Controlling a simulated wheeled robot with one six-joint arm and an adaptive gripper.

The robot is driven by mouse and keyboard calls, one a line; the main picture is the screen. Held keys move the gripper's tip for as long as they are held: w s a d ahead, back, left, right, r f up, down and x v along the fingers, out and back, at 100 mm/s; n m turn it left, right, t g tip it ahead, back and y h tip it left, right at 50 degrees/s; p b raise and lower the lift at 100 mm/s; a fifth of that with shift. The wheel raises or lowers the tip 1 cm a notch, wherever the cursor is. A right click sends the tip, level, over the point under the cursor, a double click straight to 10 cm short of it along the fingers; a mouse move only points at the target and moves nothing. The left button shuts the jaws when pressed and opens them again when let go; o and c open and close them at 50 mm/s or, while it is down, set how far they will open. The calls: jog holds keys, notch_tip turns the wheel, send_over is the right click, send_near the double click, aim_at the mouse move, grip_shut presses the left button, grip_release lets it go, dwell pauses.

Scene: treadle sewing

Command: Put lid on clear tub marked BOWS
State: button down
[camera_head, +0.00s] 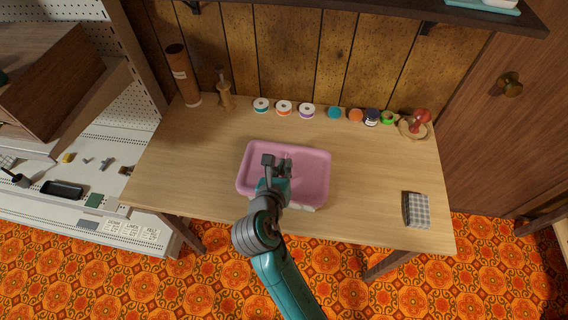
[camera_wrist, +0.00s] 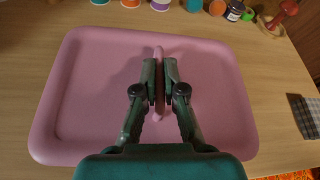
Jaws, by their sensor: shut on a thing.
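The pink lid (camera_head: 312,175) is a wide rounded rectangle with a raised rim, over the front middle of the table. It fills much of the wrist view (camera_wrist: 90,90). My gripper (camera_head: 277,165) is above it, its fingers shut on the upright pink handle at the lid's middle, as the wrist view (camera_wrist: 159,85) shows. A small pale edge, perhaps of the clear tub (camera_head: 306,208), shows below the lid's front edge. The rest of the tub and the BOWS mark are hidden. I cannot tell whether the lid touches the tub.
The wooden table (camera_head: 180,160) has bare room left and right of the lid. Several thread spools (camera_head: 284,107) line its back edge, with a brown cylinder (camera_head: 183,75) and wooden stand (camera_head: 224,92) at left. A red-handled item (camera_head: 420,118) and checked cloth item (camera_head: 418,210) are at right.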

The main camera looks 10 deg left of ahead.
dwell(0.3)
jog(key=c, duration=1.2)
grip_release()
jog(key=v, duration=1.2)
jog(key=shift+f, duration=0.1)
